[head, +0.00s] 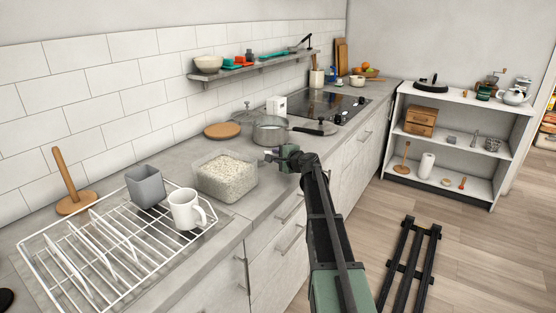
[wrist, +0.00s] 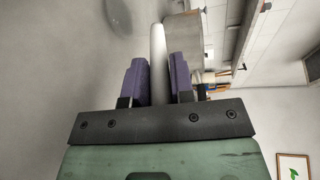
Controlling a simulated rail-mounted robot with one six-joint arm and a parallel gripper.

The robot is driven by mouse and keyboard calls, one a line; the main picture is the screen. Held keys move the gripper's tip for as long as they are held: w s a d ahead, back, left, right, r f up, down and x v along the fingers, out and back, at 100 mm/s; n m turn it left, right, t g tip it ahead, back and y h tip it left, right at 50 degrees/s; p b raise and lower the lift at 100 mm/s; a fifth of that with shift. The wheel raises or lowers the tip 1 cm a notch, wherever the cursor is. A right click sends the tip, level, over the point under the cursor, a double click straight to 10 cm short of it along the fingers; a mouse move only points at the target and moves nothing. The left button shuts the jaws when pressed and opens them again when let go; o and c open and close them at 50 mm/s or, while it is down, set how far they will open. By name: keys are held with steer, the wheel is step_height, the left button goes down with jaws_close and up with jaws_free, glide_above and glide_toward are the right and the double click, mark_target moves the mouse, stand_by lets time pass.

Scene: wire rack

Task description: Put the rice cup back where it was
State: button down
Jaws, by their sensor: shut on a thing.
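My gripper (head: 274,157) is above the counter, just right of the clear rice container (head: 226,192) and in front of the steel pot (head: 270,136). In the wrist view its two purple fingers (wrist: 157,72) are shut on a slim, pale, upright-looking piece (wrist: 158,42), which I take to be the rice cup. Only this narrow part shows, so its full shape is hidden. The rice container is open and filled with white rice. A grey rounded thing (wrist: 184,42), apparently the pot, shows beside the held piece.
A white wire rack (head: 118,262) holds plates, a grey square cup (head: 146,186) and a white mug (head: 187,209). A round wooden board (head: 222,130) lies behind the rice container. The black hob (head: 322,104) is beyond the pot. Bare counter (head: 264,188) lies right of the container.

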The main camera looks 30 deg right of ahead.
steer(key=shift+f, duration=0.2)
steer(key=c, duration=1)
jaws_free()
